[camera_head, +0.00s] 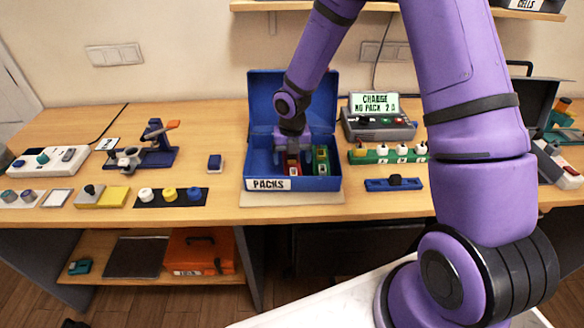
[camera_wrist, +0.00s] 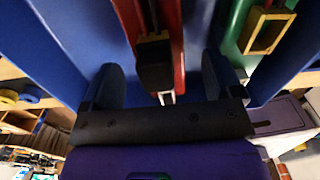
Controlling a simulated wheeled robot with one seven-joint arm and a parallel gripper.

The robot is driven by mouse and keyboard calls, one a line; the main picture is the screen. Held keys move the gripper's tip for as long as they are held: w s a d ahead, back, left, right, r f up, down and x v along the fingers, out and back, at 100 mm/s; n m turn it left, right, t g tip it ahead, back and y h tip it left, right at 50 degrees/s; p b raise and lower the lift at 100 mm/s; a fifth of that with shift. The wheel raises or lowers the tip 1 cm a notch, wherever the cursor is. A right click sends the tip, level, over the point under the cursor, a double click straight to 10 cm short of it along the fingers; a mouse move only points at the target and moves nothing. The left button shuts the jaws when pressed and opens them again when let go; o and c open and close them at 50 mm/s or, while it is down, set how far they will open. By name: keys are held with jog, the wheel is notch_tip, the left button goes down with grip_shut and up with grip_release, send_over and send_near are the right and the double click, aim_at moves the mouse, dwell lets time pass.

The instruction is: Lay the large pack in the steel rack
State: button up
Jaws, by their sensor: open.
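The blue box (camera_head: 312,184) labelled PACKS stands open on the bench, its lid raised at the back. A red pack (camera_head: 293,169) and a green pack (camera_head: 322,160) lie side by side in it. I cannot tell which is the large pack. My gripper (camera_head: 293,153) reaches down into the box over the red pack. In the wrist view my gripper (camera_wrist: 164,82) is open, one finger on each side of the red pack (camera_wrist: 170,45), with gaps showing. The green pack (camera_wrist: 262,28) is outside the right finger. I cannot make out a steel rack with certainty.
A charger with a lit screen (camera_head: 375,102), a green strip with knobs (camera_head: 388,153) and a blue bar (camera_head: 394,184) stand right of the box. A small blue block (camera_head: 215,162) lies left of it. My arm hides part of the right bench.

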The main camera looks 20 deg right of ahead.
notch_tip(320, 180, down, 2)
jog(key=shift+r, duration=0.1)
jog(key=c, duration=1.6)
